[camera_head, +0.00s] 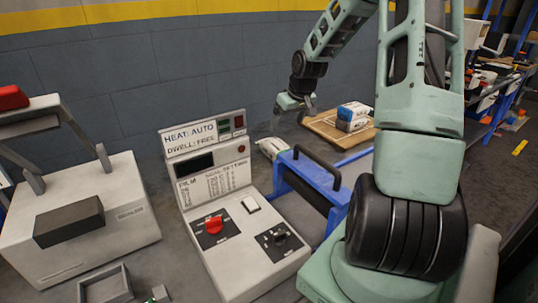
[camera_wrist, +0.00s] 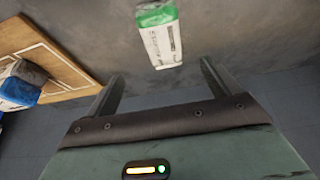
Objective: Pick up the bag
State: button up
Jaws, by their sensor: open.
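A white and green bag (camera_wrist: 160,38) lies on the grey surface in the wrist view, beyond my fingertips. In the head view the bag (camera_head: 271,147) lies behind the blue frame, which partly hides it. My gripper (camera_wrist: 161,68) is open and empty, its two dark fingers spread to either side of the bag's near end in the picture. The fingers do not touch the bag. In the head view my gripper (camera_head: 303,108) hangs above and to the right of the bag, small and partly unclear.
A wooden board (camera_head: 322,126) holding blue and white packs (camera_head: 352,113) lies right of the bag. A blue frame with a dark roller (camera_head: 310,190) stands in front. A control panel (camera_head: 225,190) and a grey machine (camera_head: 90,225) stand at left. A shelf rack (camera_head: 510,80) is at right.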

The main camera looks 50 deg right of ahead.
aim_at(277, 144)
jog(key=x, duration=0.9)
jog(key=shift+w+f, duration=0.1)
jog(key=shift+w, duration=0.05)
jog(key=x, duration=0.5)
jog(key=shift+w+a, duration=0.2)
jog(key=c, duration=1.3)
